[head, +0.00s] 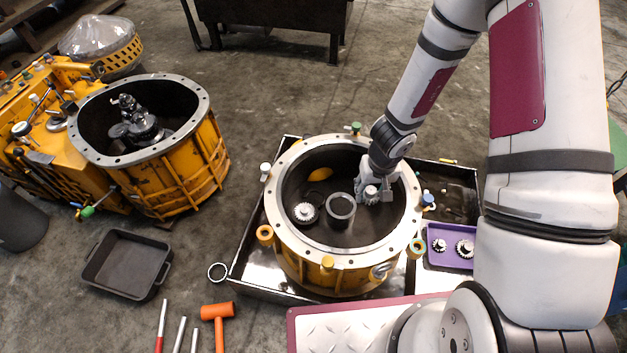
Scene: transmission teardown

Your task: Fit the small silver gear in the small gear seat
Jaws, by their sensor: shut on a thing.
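My gripper (371,190) reaches down inside the round yellow housing (332,277), on the right side of its floor. It is shut on a small silver gear (370,197), which sits low between the fingers. The gear is close to the housing floor; whether it touches anything below cannot be told. The small gear seat cannot be made out; the area under the gear is hidden by the gear and gripper. Left of the held gear stands a grey ring-shaped collar (341,207). Further left, another silver gear (304,212) sits on a dark round base.
The housing's wide silver rim (281,235) surrounds my gripper. It stands in a dark metal tray (245,255). A purple tray (449,261) at right holds two gears. A second yellow housing (192,160), a black bin (126,262) and an orange mallet (219,313) lie left.

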